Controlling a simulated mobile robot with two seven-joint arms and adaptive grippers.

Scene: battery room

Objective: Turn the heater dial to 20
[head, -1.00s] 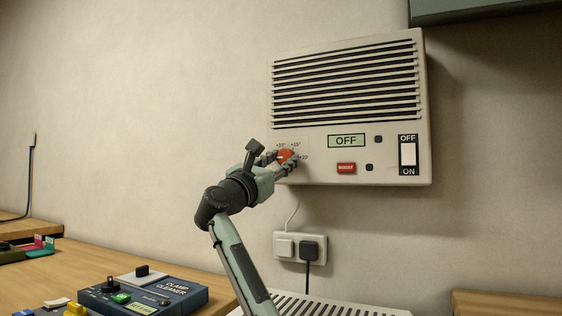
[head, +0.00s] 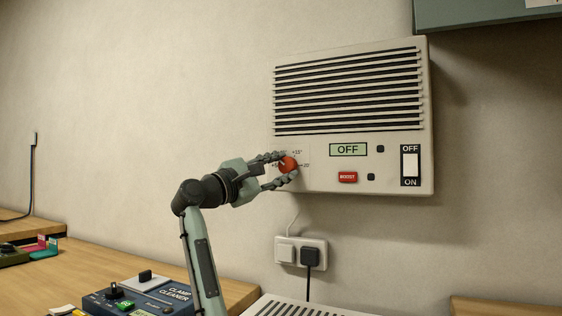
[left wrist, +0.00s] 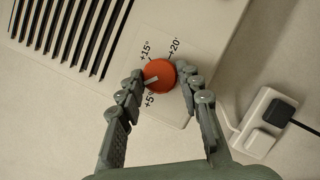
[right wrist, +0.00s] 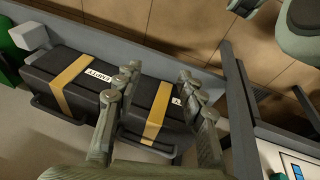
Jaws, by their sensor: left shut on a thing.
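The heater (head: 430,120) is a cream wall box with a slatted grille. Its red round dial (head: 288,164) is at the lower left corner. My left gripper (head: 284,170) is shut on the dial, one finger on each side. In the left wrist view the dial (left wrist: 160,75) has a pale pointer mark aimed left, between the +5 and +15 labels and away from +20; a finger covers the scale there. The heater display (head: 348,149) reads OFF. My right gripper (right wrist: 158,82) is open and empty, with dark strapped boxes below it.
A red BOOST button (head: 347,177) and a white OFF/ON rocker switch (head: 410,165) are right of the dial. A socket (head: 286,251) with a black plug is below. The clamp cleaner (head: 150,298) stands on the wooden bench. Dark boxes (right wrist: 70,85) with yellow straps lie below my right gripper.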

